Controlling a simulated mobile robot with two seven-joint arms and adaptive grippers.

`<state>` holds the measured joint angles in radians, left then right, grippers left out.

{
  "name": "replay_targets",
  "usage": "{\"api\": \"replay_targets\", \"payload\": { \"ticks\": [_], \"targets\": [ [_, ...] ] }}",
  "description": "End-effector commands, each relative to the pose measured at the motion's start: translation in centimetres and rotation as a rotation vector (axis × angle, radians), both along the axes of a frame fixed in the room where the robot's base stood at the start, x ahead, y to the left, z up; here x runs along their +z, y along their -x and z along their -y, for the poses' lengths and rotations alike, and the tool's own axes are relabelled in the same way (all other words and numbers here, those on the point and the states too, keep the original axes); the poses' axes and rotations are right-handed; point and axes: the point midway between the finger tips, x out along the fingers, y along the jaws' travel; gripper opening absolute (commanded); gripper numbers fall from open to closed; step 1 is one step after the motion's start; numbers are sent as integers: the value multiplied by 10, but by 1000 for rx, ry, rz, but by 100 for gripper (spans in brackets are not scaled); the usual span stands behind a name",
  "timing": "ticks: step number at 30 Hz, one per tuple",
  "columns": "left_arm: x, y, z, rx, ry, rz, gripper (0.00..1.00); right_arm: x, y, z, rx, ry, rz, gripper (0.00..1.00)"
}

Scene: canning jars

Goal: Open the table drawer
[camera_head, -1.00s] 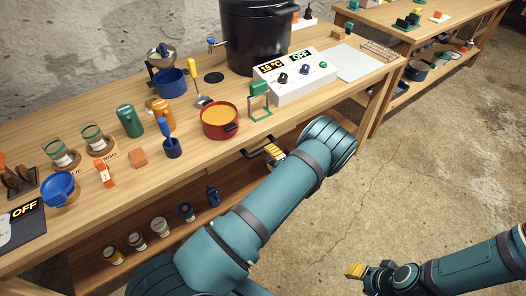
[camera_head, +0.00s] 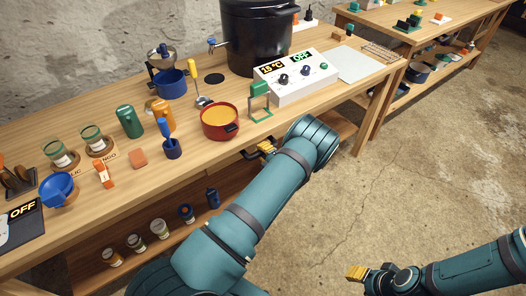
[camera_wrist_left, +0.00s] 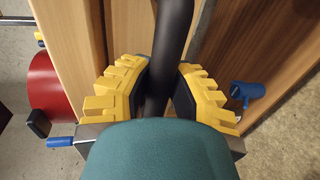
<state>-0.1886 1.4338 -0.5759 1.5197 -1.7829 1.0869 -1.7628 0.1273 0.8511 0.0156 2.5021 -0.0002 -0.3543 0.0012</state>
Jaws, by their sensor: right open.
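The table drawer's dark bar handle (camera_head: 247,154) shows under the front edge of the wooden table (camera_head: 95,222) in the head view. In the left wrist view the black handle (camera_wrist_left: 173,40) runs between the yellow fingers of my left gripper (camera_wrist_left: 168,78). The fingers sit close against it on both sides. In the head view my left gripper (camera_head: 264,148) is at the handle, partly hidden by my left arm. The drawer front is mostly hidden, and I see no clear gap around it. My right gripper (camera_head: 359,273) is open and empty above the floor.
A red pot (camera_head: 219,122) stands near the table edge above the handle, with a green stand (camera_head: 260,100) and a white control box (camera_head: 297,80) to its right. Several jars (camera_head: 160,229) stand on the lower shelf. The floor at right is clear.

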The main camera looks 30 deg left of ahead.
Motion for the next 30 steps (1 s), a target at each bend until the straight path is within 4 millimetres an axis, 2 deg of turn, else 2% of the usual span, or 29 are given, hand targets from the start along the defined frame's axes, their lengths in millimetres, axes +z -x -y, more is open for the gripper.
{"api": "replay_targets", "payload": {
  "ticks": [5,11,30],
  "targets": [
    [0,1,3,0,0,0,0,1,0,0,0,0,0,47],
    [0,8,22,-3,1,-2,0,4,1,0,1,0,-2,47],
    [0,63,154,-4,0,-1,0,14,3,0,2,-1,-7,47]
  ]
}}
